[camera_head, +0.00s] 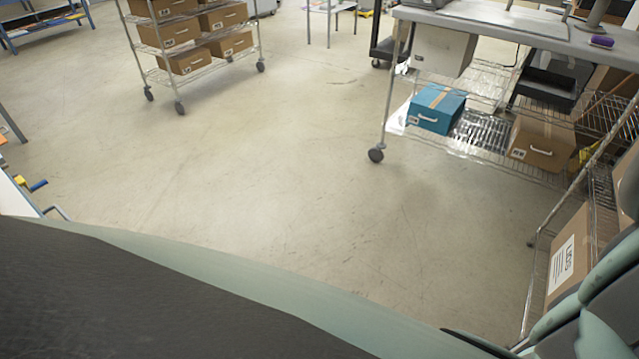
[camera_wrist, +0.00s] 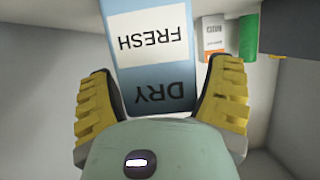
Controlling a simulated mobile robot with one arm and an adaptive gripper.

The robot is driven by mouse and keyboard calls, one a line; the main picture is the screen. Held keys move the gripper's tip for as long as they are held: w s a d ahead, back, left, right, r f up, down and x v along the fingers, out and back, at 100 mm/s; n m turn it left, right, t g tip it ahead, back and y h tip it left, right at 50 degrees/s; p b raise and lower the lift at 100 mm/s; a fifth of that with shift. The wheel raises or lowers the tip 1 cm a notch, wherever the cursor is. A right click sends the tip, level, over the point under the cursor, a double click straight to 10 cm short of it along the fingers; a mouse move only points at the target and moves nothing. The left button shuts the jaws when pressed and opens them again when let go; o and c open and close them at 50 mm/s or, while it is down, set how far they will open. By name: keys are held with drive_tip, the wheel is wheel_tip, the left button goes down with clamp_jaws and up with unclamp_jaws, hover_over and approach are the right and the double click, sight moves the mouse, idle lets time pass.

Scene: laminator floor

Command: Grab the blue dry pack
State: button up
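The blue dry pack (camera_wrist: 150,75) shows in the wrist view, top centre. It is a blue box with a white label reading "FRESH" and the word "DRY" below, both upside down. My gripper (camera_wrist: 160,85) has its two yellow-padded fingers spread apart, one at each side of the pack's near end. A gap shows between the pack and the right finger; on the left they overlap in view, and I cannot tell whether they touch. The gripper's pale green body hides the view below. I cannot make out the pack or my gripper in the head view.
In the wrist view, a white-and-orange box (camera_wrist: 213,35) and a green item (camera_wrist: 248,38) stand right of the pack, near pale walls. In the head view, a wire-shelf table (camera_head: 480,145) holds a blue box (camera_head: 436,108); a cart (camera_head: 200,62) carries brown boxes. Open floor lies between.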

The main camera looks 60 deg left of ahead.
drive_tip(key=c, duration=1)
drive_tip(key=shift+o, duration=0.2)
drive_tip(key=shift+r, duration=0.1)
